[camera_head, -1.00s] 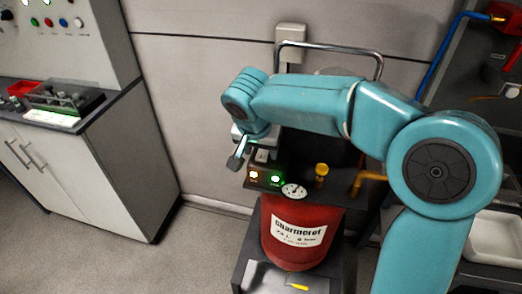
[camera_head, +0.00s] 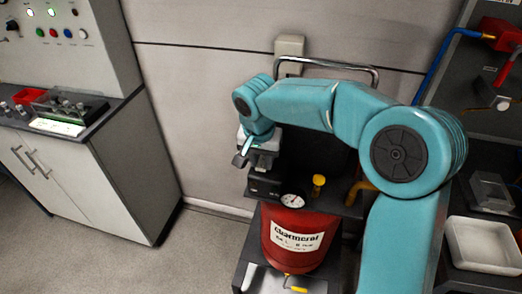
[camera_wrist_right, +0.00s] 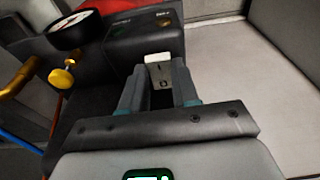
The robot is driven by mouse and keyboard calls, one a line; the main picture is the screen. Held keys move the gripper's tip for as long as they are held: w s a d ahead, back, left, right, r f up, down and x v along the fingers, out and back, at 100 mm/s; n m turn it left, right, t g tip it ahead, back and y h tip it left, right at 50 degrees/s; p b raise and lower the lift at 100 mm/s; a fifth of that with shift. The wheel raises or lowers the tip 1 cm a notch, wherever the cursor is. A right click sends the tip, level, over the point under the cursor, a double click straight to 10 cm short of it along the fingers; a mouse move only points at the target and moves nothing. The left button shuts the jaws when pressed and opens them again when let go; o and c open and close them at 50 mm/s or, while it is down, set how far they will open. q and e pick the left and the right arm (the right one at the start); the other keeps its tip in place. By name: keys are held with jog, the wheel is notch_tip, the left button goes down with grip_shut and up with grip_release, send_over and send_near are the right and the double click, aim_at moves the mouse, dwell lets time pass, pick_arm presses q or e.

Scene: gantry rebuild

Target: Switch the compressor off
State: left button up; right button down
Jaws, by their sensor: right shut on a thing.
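The compressor has a red tank (camera_head: 297,240) with a white label and a black control box (camera_head: 265,186) on top. The box also shows in the right wrist view (camera_wrist_right: 143,38), its lamps dark. A white switch piece (camera_wrist_right: 158,68) with a dark mark stands at the box, between the fingertips of my right gripper (camera_wrist_right: 158,85). In the head view my right gripper (camera_head: 252,160) is just above the box, shut on the switch, which it hides there. My left gripper is not in view.
A round gauge (camera_head: 292,200) and a yellow knob (camera_head: 318,185) sit beside the box. A chrome handle (camera_head: 335,66) rises behind. A cabinet (camera_head: 95,180) with a control panel stands left, and a white tray (camera_head: 485,245) right. The floor between cabinet and compressor is clear.

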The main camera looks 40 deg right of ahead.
aim_at(260, 169)
jog(key=shift+w+d+r+p, duration=0.1)
jog(key=shift+d+r+p, duration=0.05)
jog(key=shift+r+p, duration=0.2)
jog(key=shift+f+g+y, duration=0.25)
jog(key=shift+g+y, duration=0.05)
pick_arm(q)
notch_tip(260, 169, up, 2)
pick_arm(e)
jog(key=c, duration=0.8)
grip_release()
jog(key=shift+c, duration=0.2)
pick_arm(q)
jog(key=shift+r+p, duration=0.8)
jog(key=shift+p, duration=0.05)
pick_arm(e)
notch_tip(260, 169, up, 16)
jog(key=s+a, duration=0.1)
jog(key=shift+a, duration=0.15)
